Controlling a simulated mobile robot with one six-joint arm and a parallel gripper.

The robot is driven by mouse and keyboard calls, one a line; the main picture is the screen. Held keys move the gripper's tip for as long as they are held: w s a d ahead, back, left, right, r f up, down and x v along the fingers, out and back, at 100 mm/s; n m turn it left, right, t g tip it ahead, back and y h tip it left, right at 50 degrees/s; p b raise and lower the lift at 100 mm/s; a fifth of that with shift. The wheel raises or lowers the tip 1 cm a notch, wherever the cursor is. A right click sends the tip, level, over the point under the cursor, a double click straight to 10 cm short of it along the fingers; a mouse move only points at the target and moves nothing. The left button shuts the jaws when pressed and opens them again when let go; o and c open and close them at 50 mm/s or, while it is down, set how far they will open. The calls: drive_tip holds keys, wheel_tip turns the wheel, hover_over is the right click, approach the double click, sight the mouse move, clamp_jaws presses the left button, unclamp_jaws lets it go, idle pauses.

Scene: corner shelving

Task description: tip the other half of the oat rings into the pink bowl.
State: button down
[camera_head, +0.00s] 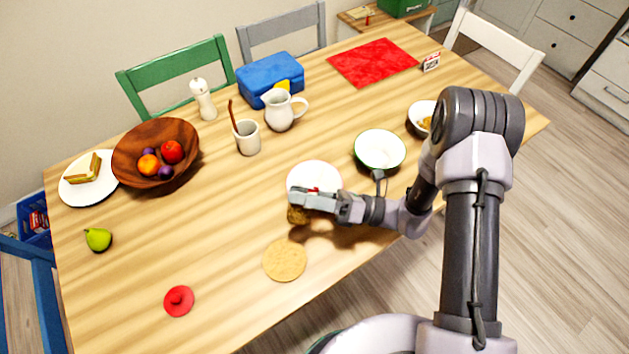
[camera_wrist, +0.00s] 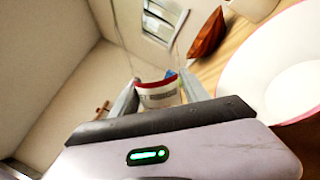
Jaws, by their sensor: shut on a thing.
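The pink bowl, white inside, stands near the table's middle in the head view (camera_head: 318,174). Its pink rim shows at the right of the wrist view (camera_wrist: 270,85). My gripper (camera_head: 298,200) is just in front of the bowl, partly over its near edge, and shut on a container. In the wrist view the container (camera_wrist: 158,94) is whitish with a red band and sits between the fingers. In the head view my gripper hides most of it; a brown part (camera_head: 297,216) shows below the fingers. I cannot make out oat rings or the container's exact tilt.
A green-rimmed bowl (camera_head: 380,148) stands right of the pink bowl, with another bowl (camera_head: 421,114) beyond. A round tan mat (camera_head: 285,260) and red lid (camera_head: 179,301) lie in front. A mug (camera_head: 248,138) and pitcher (camera_head: 280,112) stand behind. The front-left table is mostly clear.

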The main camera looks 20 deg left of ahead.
drive_tip(key=shift+s+f+m+t, duration=0.1)
drive_tip(key=shift+f+m+t, duration=0.05)
drive_tip(key=shift+m, duration=0.6)
drive_tip(key=shift+s+f+m+t, duration=0.1)
drive_tip(key=shift+m+t, duration=0.05)
drive_tip(key=shift+m, duration=0.6)
drive_tip(key=shift+r+m+t+y+p, duration=0.35)
drive_tip(key=shift+r+m+p, duration=0.45)
drive_tip(key=shift+m, duration=0.4)
drive_tip(key=shift+w+f+m+t+p, duration=0.2)
drive_tip(key=shift+m+t+p, duration=0.2)
drive_tip(key=shift+m, duration=0.6)
drive_tip(key=shift+w+f+m+t+p, duration=0.15)
drive_tip(key=shift+m+t+p, duration=0.15)
drive_tip(key=shift+m, duration=0.7)
drive_tip(key=shift+f+m+t, duration=0.1)
drive_tip(key=shift+m+t, duration=0.15)
drive_tip(key=shift+m, duration=0.15)
drive_tip(key=shift+w+f+m+t+p, duration=0.15)
drive_tip(key=shift+w+m+t+p, duration=0.15)
drive_tip(key=shift+m, duration=0.55)
drive_tip(key=shift+w+f+m+t+p, duration=0.15)
drive_tip(key=shift+w+m+t, duration=0.1)
drive_tip(key=shift+m, duration=0.6)
drive_tip(key=shift+w+r+m+p, duration=0.45)
drive_tip(key=shift+m+p, duration=0.4)
drive_tip(key=shift+m, duration=0.25)
